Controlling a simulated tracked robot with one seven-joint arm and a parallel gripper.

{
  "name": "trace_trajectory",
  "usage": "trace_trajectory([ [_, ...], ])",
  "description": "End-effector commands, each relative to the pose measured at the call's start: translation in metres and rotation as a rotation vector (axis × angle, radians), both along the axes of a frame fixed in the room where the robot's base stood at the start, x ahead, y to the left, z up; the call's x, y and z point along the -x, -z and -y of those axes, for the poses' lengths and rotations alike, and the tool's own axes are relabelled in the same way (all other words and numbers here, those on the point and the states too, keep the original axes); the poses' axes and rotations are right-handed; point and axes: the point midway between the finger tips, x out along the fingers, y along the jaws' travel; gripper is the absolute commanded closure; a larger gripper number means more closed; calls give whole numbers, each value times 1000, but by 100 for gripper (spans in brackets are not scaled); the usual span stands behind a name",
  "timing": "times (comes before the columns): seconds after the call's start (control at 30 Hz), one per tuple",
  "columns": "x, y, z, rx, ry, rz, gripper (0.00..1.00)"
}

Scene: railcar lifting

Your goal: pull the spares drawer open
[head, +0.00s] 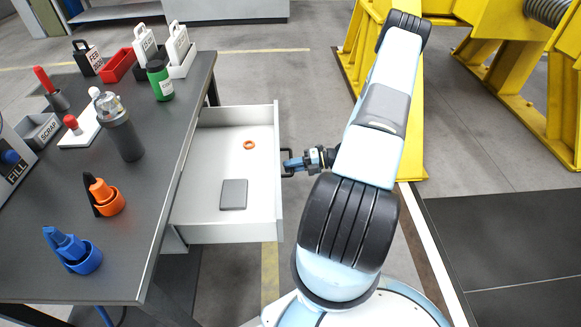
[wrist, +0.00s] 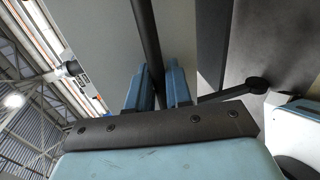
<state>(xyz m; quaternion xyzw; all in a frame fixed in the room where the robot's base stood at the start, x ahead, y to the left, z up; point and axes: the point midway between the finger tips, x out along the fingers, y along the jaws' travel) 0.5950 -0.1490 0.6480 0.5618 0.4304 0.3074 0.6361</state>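The spares drawer (head: 258,178) is white and stands pulled far out from under the dark workbench. Inside it lie an orange ring (head: 249,145) and a flat grey block (head: 233,194). A dark bar handle (head: 287,176) is on its front face. My gripper (head: 291,164) is at the handle, to the right of the drawer front. In the wrist view the handle bar (wrist: 148,45) runs between the two blue fingers (wrist: 160,88), which sit close on either side of it. Finger contact with the bar is partly hidden by the gripper body.
The dark workbench (head: 150,185) bears a green bottle (head: 160,82), a clear-topped bottle (head: 120,128), orange and blue holders, a red bin (head: 118,65) and a scrap bin (head: 38,132). Yellow stands (head: 500,90) are at the back right. Floor below the drawer's near side is clear.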

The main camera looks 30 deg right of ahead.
Motion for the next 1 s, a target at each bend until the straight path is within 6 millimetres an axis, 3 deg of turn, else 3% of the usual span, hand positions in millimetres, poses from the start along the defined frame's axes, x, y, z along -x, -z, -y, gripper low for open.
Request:
trace_trajectory([
  [0.17, 1, 3, 0, 6, 1, -6, 65],
  [0.53, 3, 0, 7, 4, 2, -1, 65],
  [1.0, 40, -17, 81, 7, 0, -2, 65],
])
